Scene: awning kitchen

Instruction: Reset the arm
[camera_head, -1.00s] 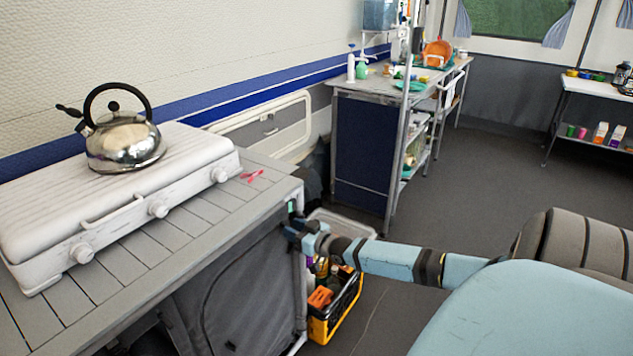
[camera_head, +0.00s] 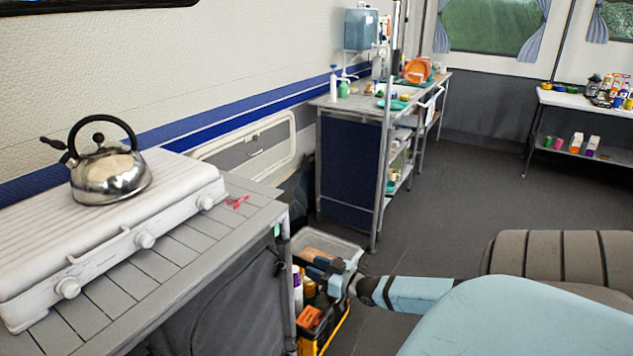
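My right arm comes in from the lower right in the head view, light blue with dark joints. Its gripper (camera_head: 318,268) is beside the right end of the slatted table, over the toolbox and the clear bin. The fingers point left and are small and dark, so I cannot tell whether they are open or shut. I see nothing clearly held in them. My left gripper and arm are not in view.
A kettle (camera_head: 110,175) stands on a white stove (camera_head: 150,238) on the slatted table (camera_head: 190,262). A yellow-black toolbox (camera_head: 330,335) and a clear bin (camera_head: 345,250) are on the floor. A brown seat (camera_head: 560,255) is at the right. The central floor (camera_head: 460,190) is clear.

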